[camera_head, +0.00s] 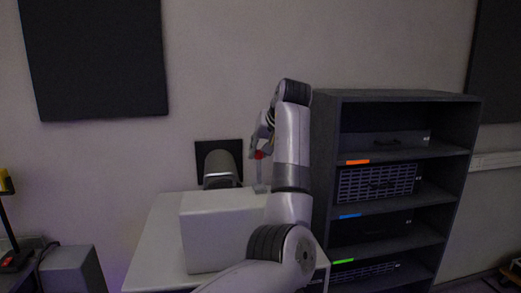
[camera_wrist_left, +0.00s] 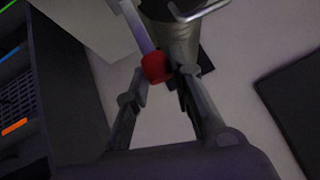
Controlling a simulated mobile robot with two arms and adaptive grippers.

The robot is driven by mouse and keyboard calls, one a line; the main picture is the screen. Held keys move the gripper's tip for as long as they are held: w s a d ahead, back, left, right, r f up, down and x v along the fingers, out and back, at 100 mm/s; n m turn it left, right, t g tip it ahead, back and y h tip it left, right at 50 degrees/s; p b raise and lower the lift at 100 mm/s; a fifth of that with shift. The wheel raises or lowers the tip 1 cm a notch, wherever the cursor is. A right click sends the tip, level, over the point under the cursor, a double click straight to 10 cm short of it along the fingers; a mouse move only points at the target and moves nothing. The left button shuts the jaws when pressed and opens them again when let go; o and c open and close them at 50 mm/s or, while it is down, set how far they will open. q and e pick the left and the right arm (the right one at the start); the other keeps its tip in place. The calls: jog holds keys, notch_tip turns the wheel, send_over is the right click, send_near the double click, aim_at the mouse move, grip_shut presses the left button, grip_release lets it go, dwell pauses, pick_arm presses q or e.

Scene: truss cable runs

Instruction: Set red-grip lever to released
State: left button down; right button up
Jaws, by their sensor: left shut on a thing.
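The lever's red grip (camera_head: 258,155) sits at the top of a short pale bar (camera_head: 259,174), beside a grey cylinder. My left gripper (camera_head: 264,147) is at the red grip, partly hidden behind my own arm. In the left wrist view, the red grip (camera_wrist_left: 155,68) lies between the fingertips of my left gripper (camera_wrist_left: 161,78), which is shut on it. The pale bar (camera_wrist_left: 137,28) runs from the grip to the top of that view. The lever's pivot is hidden. My right gripper is not in view.
The grey cylinder (camera_head: 220,166) stands out from a black wall plate (camera_head: 205,148). A white box (camera_head: 222,232) is on a pale cabinet top (camera_head: 150,245) below. A dark rack (camera_head: 325,150) with several units stands close to the right of my arm.

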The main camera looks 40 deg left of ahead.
pick_arm(q)
jog(key=c, duration=1.8)
grip_release()
jog(key=o, duration=0.4)
jog(key=shift+a+f, duration=0.1)
jog(key=shift+a, duration=0.1)
jog(key=shift+d, duration=0.15)
jog(key=v, duration=1.2)
